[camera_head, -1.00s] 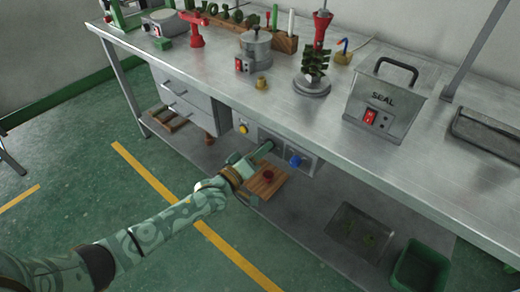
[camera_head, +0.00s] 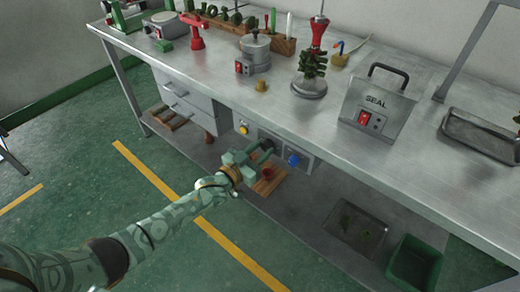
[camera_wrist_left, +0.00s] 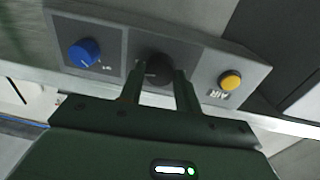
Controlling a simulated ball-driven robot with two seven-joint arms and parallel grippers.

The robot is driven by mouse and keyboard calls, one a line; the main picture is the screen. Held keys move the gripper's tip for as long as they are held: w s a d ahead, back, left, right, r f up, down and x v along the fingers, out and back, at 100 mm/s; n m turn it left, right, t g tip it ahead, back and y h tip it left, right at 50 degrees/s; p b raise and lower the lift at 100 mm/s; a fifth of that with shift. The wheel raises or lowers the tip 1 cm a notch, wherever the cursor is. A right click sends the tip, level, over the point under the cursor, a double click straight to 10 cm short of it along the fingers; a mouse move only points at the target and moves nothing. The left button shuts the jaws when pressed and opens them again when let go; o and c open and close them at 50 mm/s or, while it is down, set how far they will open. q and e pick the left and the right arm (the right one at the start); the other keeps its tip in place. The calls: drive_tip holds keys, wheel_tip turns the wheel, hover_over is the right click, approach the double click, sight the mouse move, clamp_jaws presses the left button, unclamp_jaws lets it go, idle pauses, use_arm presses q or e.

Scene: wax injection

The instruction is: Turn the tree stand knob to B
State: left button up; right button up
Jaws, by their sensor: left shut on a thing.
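A control panel (camera_head: 312,167) is set in the front of the bench, below its top. It bears a blue knob (camera_head: 293,160), a dark knob (camera_head: 268,145) and a yellow button (camera_head: 244,128). My left gripper (camera_head: 263,150) is at the dark knob. In the left wrist view, its fingers (camera_wrist_left: 158,85) are shut on the dark knob (camera_wrist_left: 155,68), with the blue knob (camera_wrist_left: 84,53) at left and the yellow button (camera_wrist_left: 231,81) at right. The dark knob's marks and setting are hidden or too dark to read. My right gripper is not in view.
On the bench top stand a green tree on a round base (camera_head: 309,90), a SEAL box (camera_head: 376,109) and a metal pot (camera_head: 256,50). Below are a wooden board (camera_head: 272,181) with a red cup and a green bin (camera_head: 414,262). The floor in front is clear.

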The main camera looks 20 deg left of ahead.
use_arm(q)
drive_tip(key=shift+f+m, duration=0.15)
drive_tip(key=shift+m, duration=0.95)
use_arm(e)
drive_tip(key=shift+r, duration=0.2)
use_arm(q)
drive_tip(key=o, duration=1)
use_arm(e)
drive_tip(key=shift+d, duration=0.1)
use_arm(q)
drive_tip(key=p+v, duration=0.5)
drive_tip(key=v, duration=1.1)
drive_tip(key=shift+s+r, duration=0.15)
drive_tip(key=shift+r, duration=0.1)
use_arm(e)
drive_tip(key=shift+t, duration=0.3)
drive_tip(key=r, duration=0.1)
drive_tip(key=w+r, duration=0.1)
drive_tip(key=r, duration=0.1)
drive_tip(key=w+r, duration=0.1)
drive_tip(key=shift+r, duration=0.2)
